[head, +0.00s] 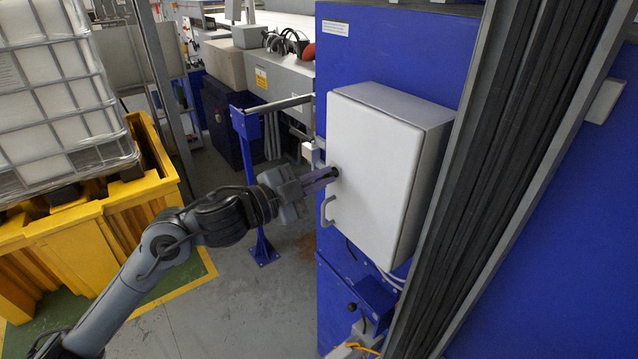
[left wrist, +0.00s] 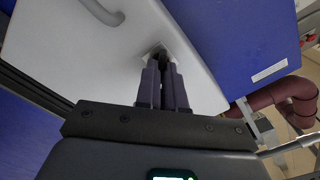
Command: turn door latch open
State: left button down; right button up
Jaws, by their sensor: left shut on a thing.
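A light grey cabinet (head: 375,165) is mounted on the blue machine wall, and its door looks shut. The door latch (head: 335,172) is a small dark fitting near the door's left edge, above a grey pull handle (head: 327,211). My left gripper (head: 330,175) reaches in from the left with its fingertips at the latch. In the left wrist view the two fingers (left wrist: 163,75) are close together on the latch (left wrist: 160,52) and hide most of it. The pull handle (left wrist: 103,12) shows at the top left there. My right gripper is not in view.
A blue machine wall (head: 390,45) stands behind the cabinet. Dark vertical strips (head: 500,180) run close along the cabinet's right side. A blue post with a rail (head: 247,150) stands left of the cabinet. A white caged tank (head: 55,90) sits on a yellow pallet (head: 90,225) at the left.

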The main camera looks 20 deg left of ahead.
pick_arm(q)
jog(key=shift+f+m+b, duration=0.1)
jog(key=shift+m+b, duration=2)
jog(key=shift+m, duration=1.8)
jog(key=c, duration=1.2)
grip_release()
jog(key=shift+c, duration=0.2)
jog(key=shift+s, duration=0.1)
